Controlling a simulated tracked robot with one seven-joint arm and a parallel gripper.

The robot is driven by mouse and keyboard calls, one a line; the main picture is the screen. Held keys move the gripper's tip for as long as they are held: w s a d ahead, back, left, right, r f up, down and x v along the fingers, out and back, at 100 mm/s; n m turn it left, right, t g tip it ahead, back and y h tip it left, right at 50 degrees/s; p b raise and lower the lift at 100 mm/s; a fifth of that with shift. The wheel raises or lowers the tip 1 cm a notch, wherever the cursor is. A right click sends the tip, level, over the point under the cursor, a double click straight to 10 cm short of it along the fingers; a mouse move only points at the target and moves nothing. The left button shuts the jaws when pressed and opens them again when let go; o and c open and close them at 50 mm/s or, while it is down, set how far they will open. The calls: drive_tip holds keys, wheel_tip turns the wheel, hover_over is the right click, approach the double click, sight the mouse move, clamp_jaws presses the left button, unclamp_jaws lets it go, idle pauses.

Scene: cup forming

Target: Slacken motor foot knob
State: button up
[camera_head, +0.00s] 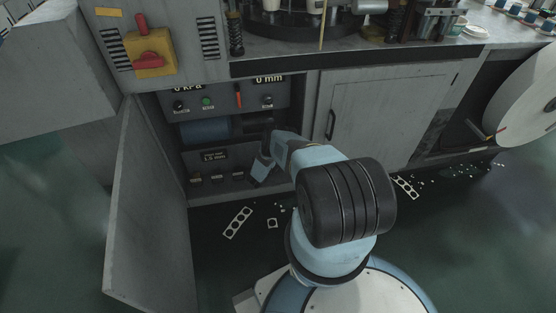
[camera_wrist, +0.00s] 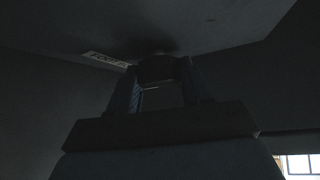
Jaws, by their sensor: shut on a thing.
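In the wrist view my gripper (camera_wrist: 160,82) points at a dark grey surface, with its two fingers on either side of a dark round knob (camera_wrist: 156,68). The fingers are shut on this knob. A small pale label (camera_wrist: 106,60) is on the surface to the left of the knob; I cannot read it surely. In the head view my arm reaches into the open cabinet below the machine, beside the blue motor (camera_head: 205,130). The knob and fingertips are hidden or too dark to tell there.
The open cabinet door (camera_head: 146,210) stands at the left of the opening. A closed door (camera_head: 385,115) is on the right. A gauge panel (camera_head: 225,98) is above the motor, and a row of small fittings (camera_head: 216,178) is below it. Scraps (camera_head: 237,222) lie on the floor.

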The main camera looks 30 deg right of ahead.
drive_tip(key=shift+a, duration=0.25)
drive_tip(key=o, duration=0.7)
drive_tip(key=shift+f, duration=0.1)
drive_tip(key=o, duration=0.4)
drive_tip(key=shift+d, duration=0.2)
drive_tip(key=shift+c, duration=0.2)
drive_tip(key=v, duration=1.3)
drive_tip(key=shift+a, duration=0.4)
drive_tip(key=shift+s, duration=0.1)
